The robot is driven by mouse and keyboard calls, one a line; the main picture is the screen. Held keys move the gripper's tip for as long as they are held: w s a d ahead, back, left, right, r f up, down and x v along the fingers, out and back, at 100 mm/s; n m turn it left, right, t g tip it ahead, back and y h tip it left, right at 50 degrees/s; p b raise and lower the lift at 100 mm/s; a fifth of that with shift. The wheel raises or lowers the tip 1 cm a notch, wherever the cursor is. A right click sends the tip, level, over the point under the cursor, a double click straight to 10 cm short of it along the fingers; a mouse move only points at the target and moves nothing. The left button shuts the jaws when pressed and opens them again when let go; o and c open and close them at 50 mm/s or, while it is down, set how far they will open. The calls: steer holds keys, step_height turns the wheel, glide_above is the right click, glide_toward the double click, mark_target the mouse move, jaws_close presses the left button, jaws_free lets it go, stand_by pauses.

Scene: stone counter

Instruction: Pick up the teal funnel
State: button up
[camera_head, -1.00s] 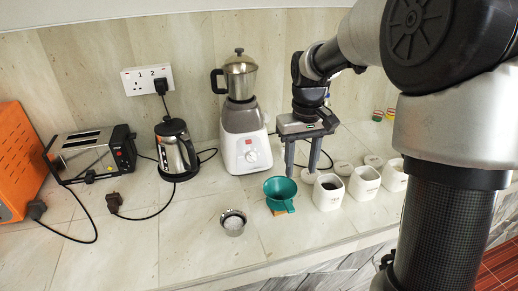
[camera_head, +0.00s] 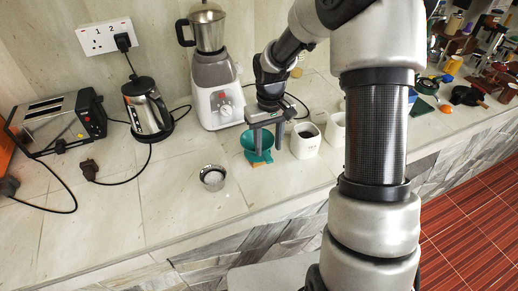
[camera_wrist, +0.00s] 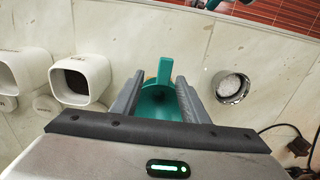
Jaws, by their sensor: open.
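The teal funnel (camera_head: 250,146) stands on the stone counter, between the small metal bowl and the white canisters. My gripper (camera_head: 267,141) is above it and partly hides it, with its fingers pointing down. In the wrist view the funnel (camera_wrist: 160,100) shows between the two open fingers of my gripper (camera_wrist: 158,92), its handle pointing up in the picture. I cannot tell whether either finger touches the funnel. The lower part of the funnel's bowl is hidden behind my gripper's body in the wrist view.
A metal bowl (camera_head: 213,178) with white contents stands left of the funnel. White canisters (camera_head: 305,140) stand close on its right. The blender (camera_head: 216,90), kettle (camera_head: 147,108) and toaster (camera_head: 58,122) line the back.

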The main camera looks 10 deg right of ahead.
mark_target(266, 153)
steer(key=f, duration=0.5)
steer(key=shift+w+a, duration=0.2)
steer(key=shift+a, duration=0.15)
steer(key=shift+c, duration=0.5)
jaws_close()
